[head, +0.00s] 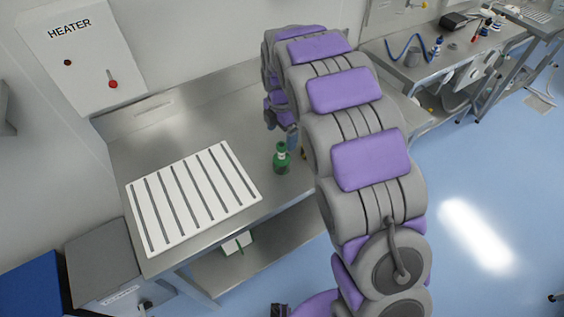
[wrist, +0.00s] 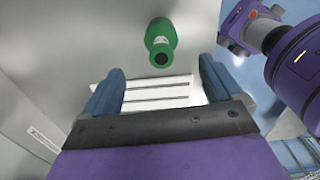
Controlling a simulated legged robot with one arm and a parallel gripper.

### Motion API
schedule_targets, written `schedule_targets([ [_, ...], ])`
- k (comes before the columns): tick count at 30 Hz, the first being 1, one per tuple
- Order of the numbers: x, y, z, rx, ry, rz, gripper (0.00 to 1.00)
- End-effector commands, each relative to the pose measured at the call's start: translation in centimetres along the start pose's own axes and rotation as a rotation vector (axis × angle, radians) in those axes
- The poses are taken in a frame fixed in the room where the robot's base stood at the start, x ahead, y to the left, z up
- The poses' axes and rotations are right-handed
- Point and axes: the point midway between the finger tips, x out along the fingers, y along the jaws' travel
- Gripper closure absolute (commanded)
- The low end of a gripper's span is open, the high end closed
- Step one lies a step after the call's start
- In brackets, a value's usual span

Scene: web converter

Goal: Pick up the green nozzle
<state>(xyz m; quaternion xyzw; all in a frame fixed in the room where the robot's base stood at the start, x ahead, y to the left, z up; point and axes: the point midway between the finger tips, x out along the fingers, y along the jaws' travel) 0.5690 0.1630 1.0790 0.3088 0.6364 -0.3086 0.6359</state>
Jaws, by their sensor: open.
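The green nozzle (head: 282,158) stands upright on the metal bench, right of the white slatted panel, in the head view. It has a white band and a dark tip. In the wrist view the green nozzle (wrist: 160,42) is seen past the fingertips, near the top middle, with its dark opening facing the camera. My gripper (wrist: 158,82) is open, with its two blue fingers apart and nothing between them. The nozzle lies beyond the fingers and apart from them. In the head view my arm hides most of the gripper.
The metal bench (head: 185,135) carries the white slatted panel (head: 192,196) on its left part. A heater box (head: 82,55) with a red knob hangs on the wall. Another bench (head: 455,65) holds several items.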

Motion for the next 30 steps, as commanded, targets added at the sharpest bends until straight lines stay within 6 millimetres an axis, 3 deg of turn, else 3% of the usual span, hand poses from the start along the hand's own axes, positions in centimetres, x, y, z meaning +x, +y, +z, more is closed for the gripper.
schedule_targets([
  [6,4.1,-0.3,0.2,-0.001,0.002,-0.001,0.07],
  [14,5.8,-0.6,0.5,0.001,0.005,0.000,0.07],
  [21,9.3,-0.2,0.2,0.001,0.002,-0.002,0.07],
  [30,10.1,-0.2,0.2,0.000,0.002,0.001,0.07],
])
